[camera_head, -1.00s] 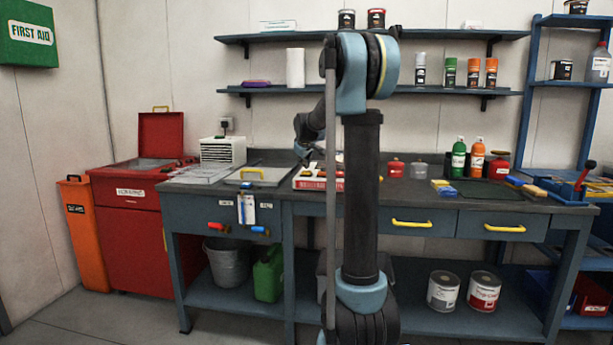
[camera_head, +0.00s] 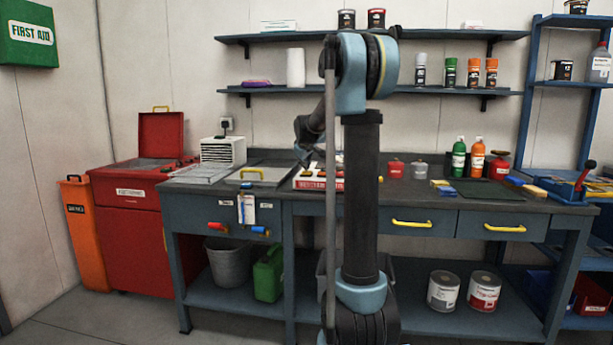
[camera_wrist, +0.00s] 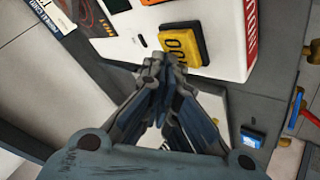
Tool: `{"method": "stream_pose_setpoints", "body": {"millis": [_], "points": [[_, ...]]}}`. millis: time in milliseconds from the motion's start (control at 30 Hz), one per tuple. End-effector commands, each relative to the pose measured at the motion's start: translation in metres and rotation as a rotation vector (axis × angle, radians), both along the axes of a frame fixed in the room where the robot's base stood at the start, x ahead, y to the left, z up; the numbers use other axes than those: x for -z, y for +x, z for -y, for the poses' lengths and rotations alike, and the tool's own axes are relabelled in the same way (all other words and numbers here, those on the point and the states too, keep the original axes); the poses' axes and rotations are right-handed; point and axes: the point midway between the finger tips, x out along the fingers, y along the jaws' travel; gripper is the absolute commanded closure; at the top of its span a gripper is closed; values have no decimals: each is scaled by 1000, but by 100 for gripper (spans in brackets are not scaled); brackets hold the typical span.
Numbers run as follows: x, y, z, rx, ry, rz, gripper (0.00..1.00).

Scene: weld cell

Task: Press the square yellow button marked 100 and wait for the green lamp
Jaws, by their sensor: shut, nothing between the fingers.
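The square yellow button (camera_wrist: 184,45) marked 100 stands on the sloping white face of a control box (camera_wrist: 222,28) in the wrist view. My gripper (camera_wrist: 160,62) is shut and empty. Its fingertips appear just beside the button's near left edge; whether they touch the box or button I cannot tell. In the head view the white and red box (camera_head: 308,184) sits on the bench, partly hidden by my arm, and my gripper is not clearly visible. No lit green lamp can be made out.
An orange square part (camera_wrist: 117,5) and small dark parts lie near the button on the box. A grey tray with a yellow handle (camera_head: 251,171) lies left of the box on the bench (camera_head: 410,200). Red and grey tins (camera_head: 396,169) stand to its right.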

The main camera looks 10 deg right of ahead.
Motion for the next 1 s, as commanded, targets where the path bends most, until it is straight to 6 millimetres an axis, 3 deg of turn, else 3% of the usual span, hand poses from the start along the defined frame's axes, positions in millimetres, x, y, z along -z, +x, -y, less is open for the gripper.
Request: {"method": "stream_pose_setpoints", "body": {"millis": [1000], "points": [[10,0,0,0,0,0,100]]}}
